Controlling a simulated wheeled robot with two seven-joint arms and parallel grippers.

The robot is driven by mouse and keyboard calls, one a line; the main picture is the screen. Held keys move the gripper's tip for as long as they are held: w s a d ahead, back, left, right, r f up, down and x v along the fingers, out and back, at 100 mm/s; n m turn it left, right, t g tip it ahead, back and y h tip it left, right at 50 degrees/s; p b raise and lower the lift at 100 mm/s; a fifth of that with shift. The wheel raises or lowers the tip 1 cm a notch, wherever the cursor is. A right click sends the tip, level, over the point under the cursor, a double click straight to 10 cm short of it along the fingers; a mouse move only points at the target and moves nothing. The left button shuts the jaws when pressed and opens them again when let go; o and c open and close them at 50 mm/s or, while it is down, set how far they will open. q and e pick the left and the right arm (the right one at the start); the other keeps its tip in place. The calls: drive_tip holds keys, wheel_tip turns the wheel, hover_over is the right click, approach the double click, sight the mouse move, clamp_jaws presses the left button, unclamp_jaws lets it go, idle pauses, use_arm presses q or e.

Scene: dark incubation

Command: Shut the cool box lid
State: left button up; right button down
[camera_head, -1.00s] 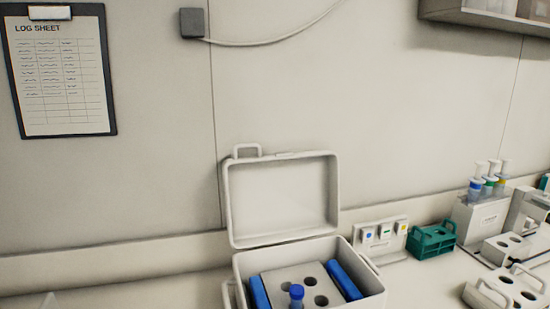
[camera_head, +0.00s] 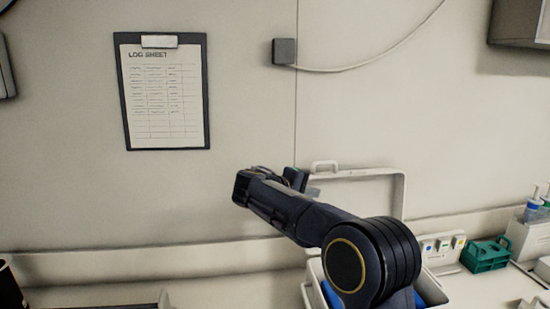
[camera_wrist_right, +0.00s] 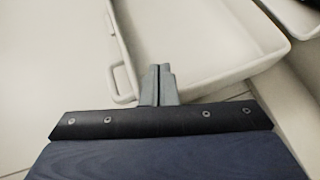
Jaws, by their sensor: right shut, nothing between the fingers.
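The cool box lid (camera_head: 399,185) stands open and upright at the back of the white cool box (camera_head: 312,291). Its handle (camera_head: 325,165) sticks up at its top left. My right arm crosses in front and hides much of the lid and the box inside. My right gripper (camera_head: 312,191) is at the lid's upper left, largely hidden by its own wrist. In the right wrist view my fingers (camera_wrist_right: 160,70) are shut and empty, overlapping the edge of the lid (camera_wrist_right: 190,45) beside its handle (camera_wrist_right: 122,82). I cannot tell whether they touch it. My left gripper is out of view.
Blue packs (camera_head: 431,291) show inside the box. A card with coloured marks (camera_head: 440,247) and a green rack (camera_head: 487,254) stand to the right. A clipboard log sheet (camera_head: 165,92) hangs on the wall. The wall behind the lid is close.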

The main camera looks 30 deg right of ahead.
drive_tip(key=shift+w+a+r+h, duration=2.1)
drive_tip(key=shift+w+a+r, duration=0.45)
drive_tip(key=shift+w, duration=0.7)
drive_tip(key=shift+t, duration=0.3)
drive_tip(key=p+x, duration=0.3)
drive_tip(key=x, duration=0.4)
drive_tip(key=shift+d+p, duration=0.25)
drive_tip(key=shift+p, duration=0.1)
drive_tip(key=shift+w+d+f, duration=0.15)
drive_tip(key=shift+w+d, duration=0.05)
drive_tip(key=shift+d, duration=0.5)
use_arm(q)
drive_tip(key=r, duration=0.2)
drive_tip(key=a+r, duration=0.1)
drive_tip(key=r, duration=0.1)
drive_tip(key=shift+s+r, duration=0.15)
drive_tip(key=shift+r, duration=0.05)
